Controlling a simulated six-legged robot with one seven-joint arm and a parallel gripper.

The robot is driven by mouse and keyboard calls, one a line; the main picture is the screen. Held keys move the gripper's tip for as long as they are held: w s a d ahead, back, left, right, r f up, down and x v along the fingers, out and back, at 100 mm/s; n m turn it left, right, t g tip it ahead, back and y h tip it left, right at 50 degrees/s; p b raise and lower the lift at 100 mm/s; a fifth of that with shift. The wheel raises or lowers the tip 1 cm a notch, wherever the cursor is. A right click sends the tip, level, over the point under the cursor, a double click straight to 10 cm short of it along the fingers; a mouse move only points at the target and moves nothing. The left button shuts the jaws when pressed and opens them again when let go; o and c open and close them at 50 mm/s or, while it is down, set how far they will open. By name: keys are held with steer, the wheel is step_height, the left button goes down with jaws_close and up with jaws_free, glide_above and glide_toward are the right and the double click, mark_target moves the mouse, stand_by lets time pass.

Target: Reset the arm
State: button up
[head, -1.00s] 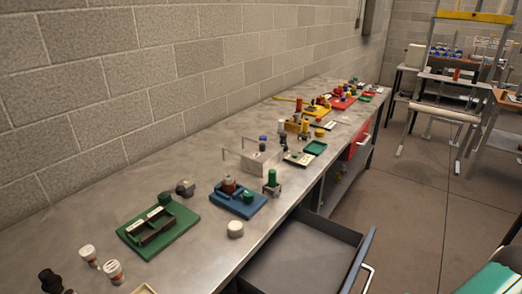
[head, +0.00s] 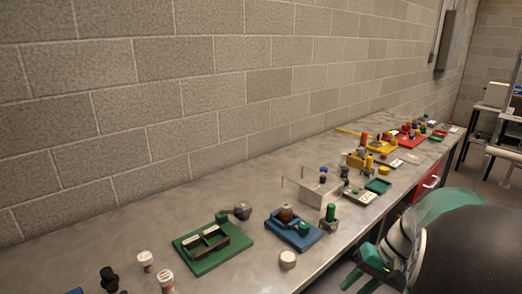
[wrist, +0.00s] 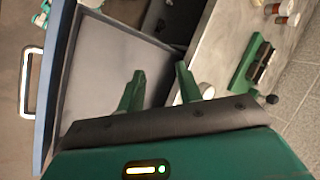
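My gripper (wrist: 158,82) shows in the wrist view with its two green fingers spread apart and nothing between them. It hangs over the open grey drawer (wrist: 108,60) and the bench edge, apart from both as far as I can tell. In the head view, green, white and dark parts of my arm (head: 405,240) fill the lower right. The fingertips are not clear there.
A long metal bench (head: 130,232) runs along a block wall. On it are a green fixture (head: 205,262), a blue fixture (head: 293,233), a white cap (head: 288,259) and several bottles and coloured parts. The drawer has a metal handle (wrist: 28,85).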

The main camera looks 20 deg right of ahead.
steer(key=s+a+r+n+t+h, duration=0.1)
steer(key=a+r+n+h, duration=0.2)
steer(key=a, duration=0.8)
steer(key=s+a+r+n+t+h, duration=0.1)
steer(key=a+r+n+t+h, duration=0.1)
steer(key=a+r, duration=0.5)
steer(key=a+n, duration=0.1)
steer(key=a, duration=0.4)
steer(key=shift+s+t+h, duration=0.3)
steer(key=shift+s+h, duration=0.1)
